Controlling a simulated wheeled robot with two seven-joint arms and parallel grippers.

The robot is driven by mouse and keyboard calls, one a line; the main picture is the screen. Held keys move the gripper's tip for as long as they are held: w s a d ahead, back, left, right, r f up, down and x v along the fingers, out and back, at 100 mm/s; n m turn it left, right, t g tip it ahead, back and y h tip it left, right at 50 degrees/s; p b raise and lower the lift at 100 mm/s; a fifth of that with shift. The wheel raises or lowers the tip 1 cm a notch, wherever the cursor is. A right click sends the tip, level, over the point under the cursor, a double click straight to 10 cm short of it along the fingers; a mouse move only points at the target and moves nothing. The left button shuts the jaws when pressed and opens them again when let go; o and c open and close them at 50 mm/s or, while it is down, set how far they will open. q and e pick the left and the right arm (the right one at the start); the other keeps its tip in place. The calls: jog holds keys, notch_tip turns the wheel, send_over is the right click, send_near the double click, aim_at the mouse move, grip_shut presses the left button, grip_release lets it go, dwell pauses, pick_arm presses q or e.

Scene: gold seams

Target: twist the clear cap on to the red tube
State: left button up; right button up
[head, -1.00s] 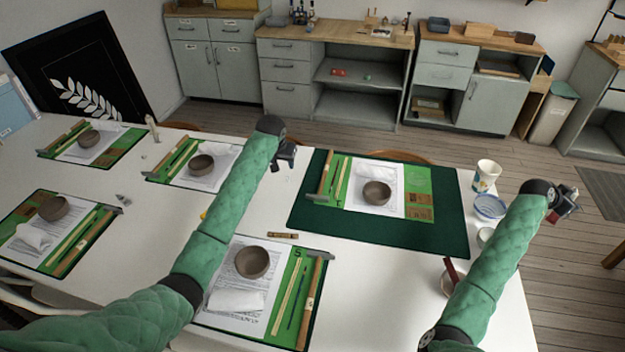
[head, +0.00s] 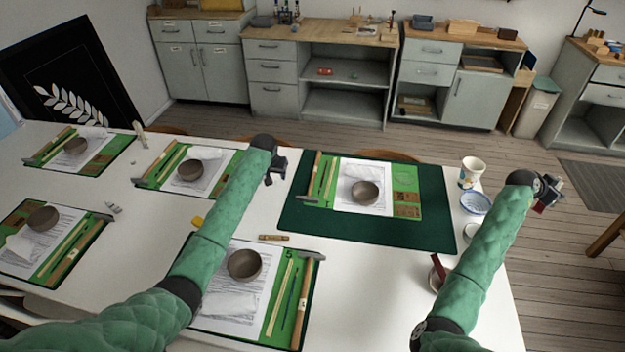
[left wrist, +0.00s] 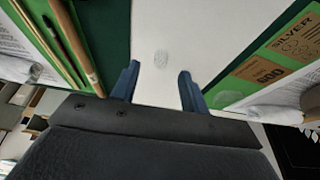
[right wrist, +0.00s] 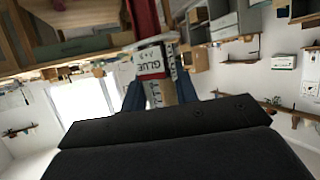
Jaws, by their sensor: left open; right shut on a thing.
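A faint clear round thing, seemingly the clear cap (left wrist: 161,58), lies on the white table between my left fingertips in the left wrist view, apart from both. I cannot make it out in the head view. My left gripper (head: 277,167) is open and empty over the strip left of the dark green mat; its blue fingers also show in the left wrist view (left wrist: 157,80). My right gripper (head: 549,190) is shut on the red tube (right wrist: 145,20), which has a white label reading GLUE. The tube shows small in the head view (head: 540,207), held beyond the table's right edge.
A paper cup (head: 472,172) and a blue-rimmed dish (head: 475,203) stand near my right arm. The dark green mat (head: 430,230) holds a green board with a brown bowl (head: 365,193).

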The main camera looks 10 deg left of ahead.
aim_at(277, 180)
pick_arm(q)
jog(key=shift+w+f+p, duration=0.25)
jog(key=shift+f+p, duration=0.1)
jog(key=shift+p, duration=0.15)
jog(key=p+x, duration=0.1)
jog(key=x, duration=0.2)
jog(key=shift+w+a, duration=0.1)
jog(key=shift+a, duration=0.1)
jog(key=shift+w+f, duration=0.2)
jog(key=shift+f, duration=0.4)
grip_shut()
